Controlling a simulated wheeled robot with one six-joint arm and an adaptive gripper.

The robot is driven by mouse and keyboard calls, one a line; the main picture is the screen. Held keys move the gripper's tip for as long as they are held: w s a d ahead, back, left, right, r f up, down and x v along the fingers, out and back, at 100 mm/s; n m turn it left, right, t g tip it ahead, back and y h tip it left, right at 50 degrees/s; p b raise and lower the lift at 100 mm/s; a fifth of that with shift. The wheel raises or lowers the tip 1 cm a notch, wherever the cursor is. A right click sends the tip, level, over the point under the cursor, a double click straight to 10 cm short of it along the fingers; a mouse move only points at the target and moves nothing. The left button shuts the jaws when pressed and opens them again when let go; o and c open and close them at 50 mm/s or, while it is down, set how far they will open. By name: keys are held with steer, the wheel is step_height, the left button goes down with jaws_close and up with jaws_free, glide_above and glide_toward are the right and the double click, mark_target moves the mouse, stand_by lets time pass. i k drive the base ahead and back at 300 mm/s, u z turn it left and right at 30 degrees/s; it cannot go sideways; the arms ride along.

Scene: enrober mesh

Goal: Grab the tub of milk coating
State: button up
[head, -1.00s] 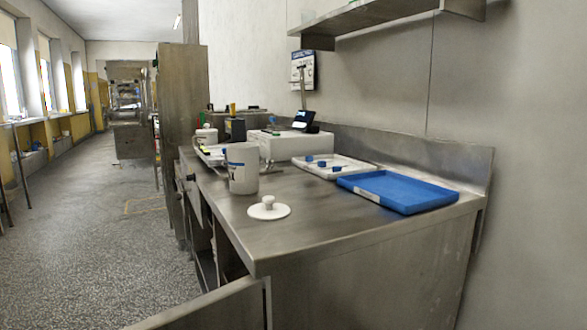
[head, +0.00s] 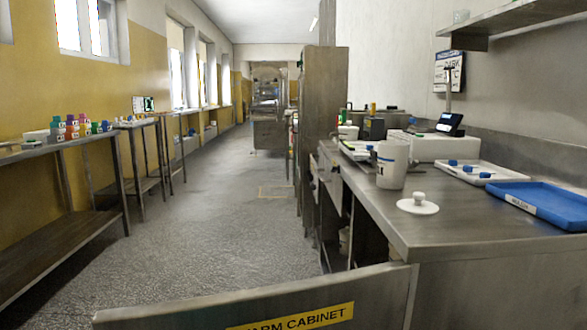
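A white tub (head: 391,168) with dark markings stands upright and open-topped on the steel counter (head: 440,222). I cannot read its label, so I cannot tell whether it holds milk coating. A round white lid (head: 418,205) with a knob lies on the counter in front of it. Below, the cabinet is open and its door (head: 190,318), with a yellow label reading "...ARM CABINET", stands out across the foreground. A small pale object (head: 344,240) shows inside the dark cabinet, too unclear to name. My gripper is not in view.
A blue tray (head: 545,203) and a white tray (head: 478,172) with blue items lie at the right of the counter. A steel shelf rack (head: 60,200) with colourful small containers stands along the left wall. The aisle floor (head: 230,220) between is clear.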

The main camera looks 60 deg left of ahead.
mark_target(393, 156)
steer(key=u, duration=2.05)
